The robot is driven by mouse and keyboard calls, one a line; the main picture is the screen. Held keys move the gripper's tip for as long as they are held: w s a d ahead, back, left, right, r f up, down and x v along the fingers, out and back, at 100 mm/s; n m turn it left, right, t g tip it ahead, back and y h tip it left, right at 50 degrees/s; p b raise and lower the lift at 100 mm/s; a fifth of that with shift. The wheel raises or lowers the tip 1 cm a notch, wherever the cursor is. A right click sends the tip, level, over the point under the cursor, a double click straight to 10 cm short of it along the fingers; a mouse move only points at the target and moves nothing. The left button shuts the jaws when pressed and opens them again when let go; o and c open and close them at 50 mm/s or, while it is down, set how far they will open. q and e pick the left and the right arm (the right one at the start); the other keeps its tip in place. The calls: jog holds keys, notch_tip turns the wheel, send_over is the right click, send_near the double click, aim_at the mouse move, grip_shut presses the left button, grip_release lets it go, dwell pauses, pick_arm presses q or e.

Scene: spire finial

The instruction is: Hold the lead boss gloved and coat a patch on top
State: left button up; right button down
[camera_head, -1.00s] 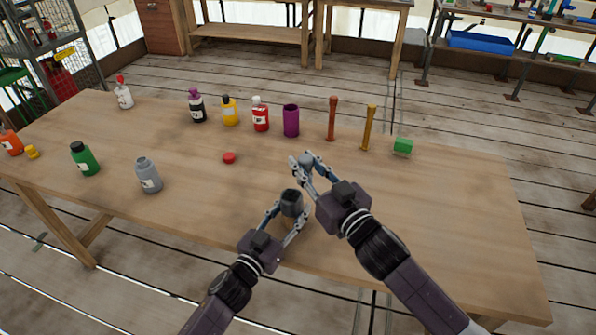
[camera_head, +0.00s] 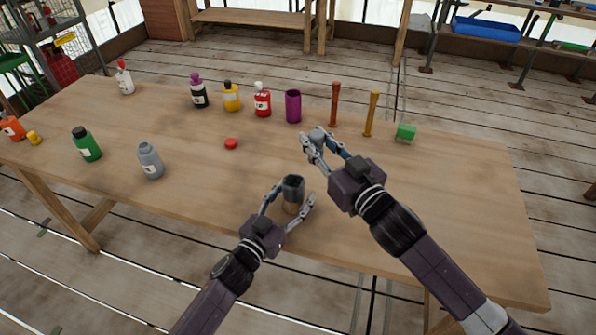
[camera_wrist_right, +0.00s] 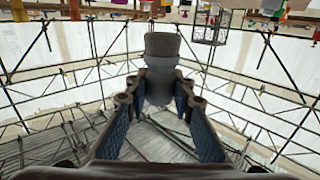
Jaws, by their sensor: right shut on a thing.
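My right gripper (camera_head: 322,141) is shut on a small grey piece (camera_head: 317,136), which looks like the lead boss, above the table. I cannot make out a coated patch.
On the wooden table (camera_head: 430,200) stand a grey bottle (camera_head: 150,160), a green bottle (camera_head: 86,145), a purple cup (camera_head: 293,106), a red bottle (camera_head: 262,102) and a yellow bottle (camera_head: 231,97). The right side is clear.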

pick_arm(q)
jog(key=shift+s, duration=0.1)
jog(key=v, duration=1.2)
jog(key=shift+f, duration=0.15)
